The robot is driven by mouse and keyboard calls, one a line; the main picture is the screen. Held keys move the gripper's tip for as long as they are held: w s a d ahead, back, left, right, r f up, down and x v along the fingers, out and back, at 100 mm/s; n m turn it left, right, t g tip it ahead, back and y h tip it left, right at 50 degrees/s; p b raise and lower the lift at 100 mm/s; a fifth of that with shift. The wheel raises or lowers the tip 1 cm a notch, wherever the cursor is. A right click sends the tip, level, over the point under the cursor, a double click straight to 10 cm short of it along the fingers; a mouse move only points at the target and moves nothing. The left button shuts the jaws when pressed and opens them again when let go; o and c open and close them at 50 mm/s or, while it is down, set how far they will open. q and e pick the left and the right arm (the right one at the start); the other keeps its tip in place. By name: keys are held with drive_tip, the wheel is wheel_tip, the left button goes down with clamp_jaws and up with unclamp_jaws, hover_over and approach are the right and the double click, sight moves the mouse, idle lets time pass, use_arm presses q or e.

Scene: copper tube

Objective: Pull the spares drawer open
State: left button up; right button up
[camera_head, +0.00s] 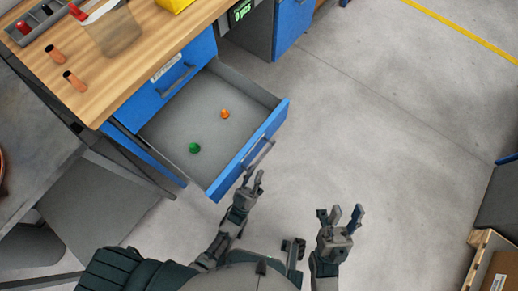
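A blue-fronted drawer (232,171) stands pulled out from the workbench, its grey inside in view. A green ball (194,148) and an orange ball (225,114) lie on its floor. Its handle (262,153) is on the outer face of the front. No label shows on this drawer from here. My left gripper (253,176) is just below the handle in the picture, its fingers apart, and seems to hold nothing. My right gripper (346,214) is open and empty, to the right of the drawer and apart from it.
The wooden workbench top (150,40) holds a grey tray (38,22), copper tube pieces (74,81) and a clear container (112,30). A shut blue drawer (190,70) with a label is above the open one.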

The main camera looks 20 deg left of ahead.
use_arm(q)
drive_tip(key=d+v, duration=0.1)
drive_tip(key=v, duration=0.5)
drive_tip(key=shift+a, duration=0.45)
